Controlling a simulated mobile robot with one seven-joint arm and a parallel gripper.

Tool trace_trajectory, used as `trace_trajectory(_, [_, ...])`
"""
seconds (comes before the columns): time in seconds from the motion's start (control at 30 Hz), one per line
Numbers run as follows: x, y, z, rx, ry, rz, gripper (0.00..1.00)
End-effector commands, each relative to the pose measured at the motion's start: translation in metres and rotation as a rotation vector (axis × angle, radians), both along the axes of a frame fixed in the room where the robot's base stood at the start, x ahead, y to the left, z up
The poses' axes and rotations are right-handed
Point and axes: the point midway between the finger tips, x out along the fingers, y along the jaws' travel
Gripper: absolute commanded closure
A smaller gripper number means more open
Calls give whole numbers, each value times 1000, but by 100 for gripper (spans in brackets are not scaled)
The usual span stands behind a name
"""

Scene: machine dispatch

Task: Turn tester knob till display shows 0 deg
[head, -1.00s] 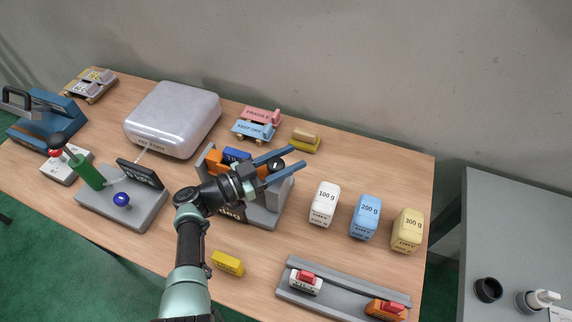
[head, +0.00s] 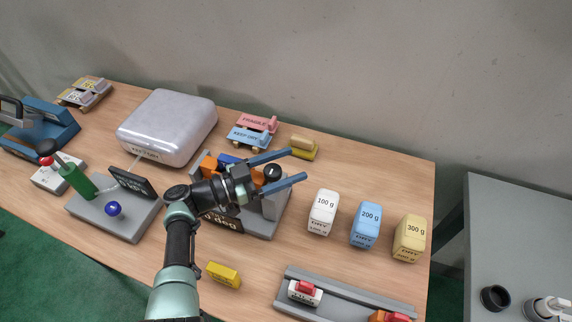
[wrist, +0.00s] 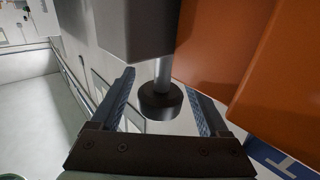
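The tester (head: 263,229) is a grey unit in the middle of the table. Its dark display (head: 222,222) is partly covered by my arm; "0 deg" is readable, and I cannot tell whether a digit before the 0 is hidden. The black knob (head: 272,172) is on the tester's upper right. In the wrist view the knob (wrist: 160,101) sits on a metal shaft. My gripper (head: 297,166) is open, its blue fingers on either side of the knob. In the wrist view gaps show between knob and both fingers (wrist: 161,84).
Orange blocks (wrist: 290,80) stand close beside the right finger in the wrist view. White, blue and yellow weight bags (head: 323,212) stand to the right. A grey rail (head: 345,296) with toy cars and a yellow block (head: 224,274) lie in front. A panel with a blue knob (head: 113,208) is left.

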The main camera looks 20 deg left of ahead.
Motion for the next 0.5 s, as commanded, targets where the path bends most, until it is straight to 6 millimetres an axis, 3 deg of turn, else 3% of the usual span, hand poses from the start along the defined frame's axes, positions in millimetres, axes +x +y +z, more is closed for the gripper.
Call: trace_trajectory(0.5, [1,0,4,-4,2,67,21])
